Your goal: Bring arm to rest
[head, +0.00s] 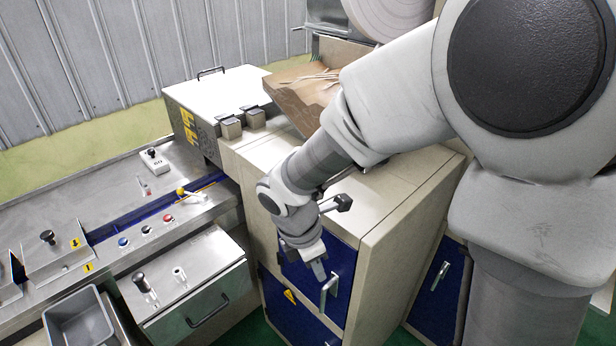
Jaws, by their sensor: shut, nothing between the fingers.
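My arm reaches in from the right of the head view and bends down in front of the machine cabinet (405,205). My gripper (320,275) points down, close to the blue cabinet door (342,262) and its metal handle (329,290). The gripper is shut and holds nothing. I cannot tell whether its fingertips touch the door or the handle.
A steel console (150,215) with knobs and buttons stands at the left. Below it are a drawer (200,305) and a grey bin (80,322). A cardboard box (300,95) with thin sticks sits on the cabinet behind my arm. Green floor shows at the bottom.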

